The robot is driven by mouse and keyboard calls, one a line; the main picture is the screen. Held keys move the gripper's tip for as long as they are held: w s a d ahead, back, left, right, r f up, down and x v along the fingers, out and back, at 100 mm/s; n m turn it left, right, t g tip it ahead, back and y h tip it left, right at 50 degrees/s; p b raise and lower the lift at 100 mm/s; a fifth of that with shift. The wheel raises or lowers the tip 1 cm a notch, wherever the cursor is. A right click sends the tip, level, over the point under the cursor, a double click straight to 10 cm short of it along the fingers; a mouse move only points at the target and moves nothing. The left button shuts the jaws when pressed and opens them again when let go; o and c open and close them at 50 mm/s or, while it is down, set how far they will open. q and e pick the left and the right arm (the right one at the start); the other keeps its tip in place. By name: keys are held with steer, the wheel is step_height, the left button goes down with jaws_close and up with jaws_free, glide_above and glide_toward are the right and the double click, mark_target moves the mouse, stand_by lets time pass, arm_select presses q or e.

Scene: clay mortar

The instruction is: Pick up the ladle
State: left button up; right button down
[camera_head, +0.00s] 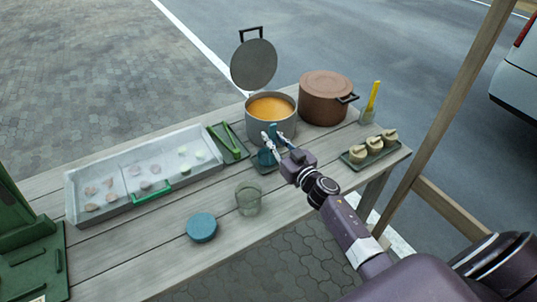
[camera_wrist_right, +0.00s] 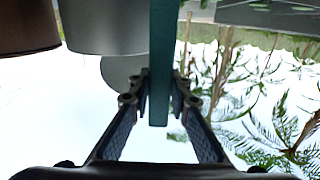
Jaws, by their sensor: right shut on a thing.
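The teal ladle (camera_head: 266,156) is upright in front of the grey pot, its handle between the fingers of my right gripper (camera_head: 273,139). In the right wrist view the ladle's handle (camera_wrist_right: 161,50) is a flat teal bar running down between the two fingers of the right gripper (camera_wrist_right: 160,92), which is shut on it. The ladle's lower end is just over a small dark green tray (camera_head: 283,164); I cannot tell whether they touch. My left gripper is not in view.
The grey pot (camera_head: 284,126) of orange soup has its lid (camera_head: 254,64) raised. A brown pot (camera_head: 326,96) and a yellow-handled brush in a glass (camera_head: 370,105) stand right. A tray of dumplings (camera_head: 371,153), a glass (camera_head: 248,199), a blue lid (camera_head: 202,227) and a compartment tray (camera_head: 108,209) are nearby.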

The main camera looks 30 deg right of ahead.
steer(key=shift+r, duration=0.1)
step_height(320, 180, up, 10)
steer(key=p, duration=0.4)
step_height(320, 180, up, 10)
steer(key=p, duration=0.1)
